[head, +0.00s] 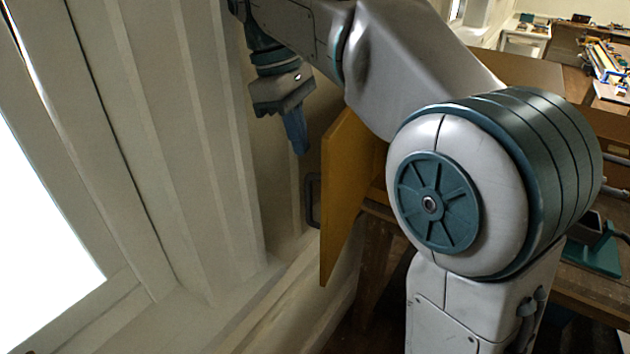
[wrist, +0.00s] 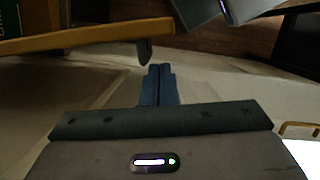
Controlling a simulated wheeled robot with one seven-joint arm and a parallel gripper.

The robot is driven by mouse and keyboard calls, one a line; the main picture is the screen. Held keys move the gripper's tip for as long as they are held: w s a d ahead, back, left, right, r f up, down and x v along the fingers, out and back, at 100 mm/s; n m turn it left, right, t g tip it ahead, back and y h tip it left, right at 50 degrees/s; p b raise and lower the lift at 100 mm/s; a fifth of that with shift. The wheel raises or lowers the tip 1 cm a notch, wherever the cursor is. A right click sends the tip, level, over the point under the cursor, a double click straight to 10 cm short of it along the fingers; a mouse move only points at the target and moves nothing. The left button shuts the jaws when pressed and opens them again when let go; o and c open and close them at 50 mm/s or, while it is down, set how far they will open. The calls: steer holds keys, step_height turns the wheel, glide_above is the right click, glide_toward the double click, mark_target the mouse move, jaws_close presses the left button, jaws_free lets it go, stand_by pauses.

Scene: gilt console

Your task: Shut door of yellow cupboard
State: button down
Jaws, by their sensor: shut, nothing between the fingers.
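The yellow cupboard's door (head: 345,185) stands open in the head view, swung out towards the pale wall, with a dark handle (head: 313,200) on its left face. Most of the cupboard body is hidden behind my arm; a small part of its yellow inside (head: 379,178) shows. My gripper (head: 300,148) is shut and empty, pointing down to the left of the door, above the handle and apart from it. In the wrist view the blue fingers (wrist: 158,88) are together, close to the door's edge (wrist: 85,39) and a dark piece (wrist: 145,51) that looks like the handle.
A pale panelled wall (head: 190,130) with a bright window (head: 40,210) stands close on the left, leaving a narrow gap beside the door. A wooden bench (head: 590,300) with a green device (head: 600,250) is at right. Cluttered tables stand at the back right.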

mark_target(344, 166)
steer(key=x, duration=0.9)
steer(key=shift+s, duration=0.1)
